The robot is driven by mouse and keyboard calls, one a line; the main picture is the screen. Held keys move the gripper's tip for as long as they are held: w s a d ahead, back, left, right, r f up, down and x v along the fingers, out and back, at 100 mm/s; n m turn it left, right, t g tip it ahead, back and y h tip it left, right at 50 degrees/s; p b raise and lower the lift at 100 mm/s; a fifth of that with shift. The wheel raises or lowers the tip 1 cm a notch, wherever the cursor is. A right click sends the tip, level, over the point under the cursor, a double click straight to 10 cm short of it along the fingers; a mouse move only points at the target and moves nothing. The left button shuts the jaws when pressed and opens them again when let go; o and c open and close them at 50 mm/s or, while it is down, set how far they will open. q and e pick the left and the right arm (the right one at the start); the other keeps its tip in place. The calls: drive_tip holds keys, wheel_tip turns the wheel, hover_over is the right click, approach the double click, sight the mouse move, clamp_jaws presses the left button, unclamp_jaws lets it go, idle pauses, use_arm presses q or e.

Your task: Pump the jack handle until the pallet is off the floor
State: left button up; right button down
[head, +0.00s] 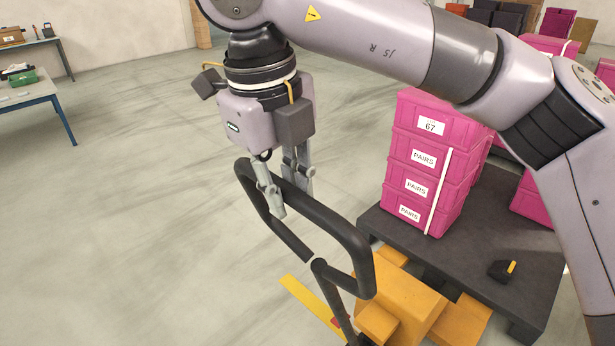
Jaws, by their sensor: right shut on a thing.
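The black loop of the jack handle (335,228) stands tilted in the middle of the head view. My right gripper (286,200) points down onto the far bar of the loop and is shut on it, one finger on each side. The yellow jack body (402,300) is at the bottom, at the near edge of the dark pallet (490,232). Whether the pallet touches the floor cannot be told, as its lower edge is partly hidden. My left gripper is not in view.
Pink boxes (425,165) marked "PAIRS" are stacked on the pallet, with a white strip down one edge. A small black block with a yellow part (503,271) lies on the pallet. Tables (45,97) stand at the far left. The grey floor (130,230) on the left is clear.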

drive_tip(key=s+a+f+b, duration=0.3)
drive_tip(key=s+a+f, duration=0.2)
drive_tip(key=s+a, duration=0.2)
drive_tip(key=s+a+f+b, duration=0.4)
drive_tip(key=s+a+f, duration=0.2)
drive_tip(key=a, duration=0.4)
drive_tip(key=shift+s+a, duration=0.35)
drive_tip(key=shift+s, duration=0.55)
drive_tip(key=shift+r, duration=0.1)
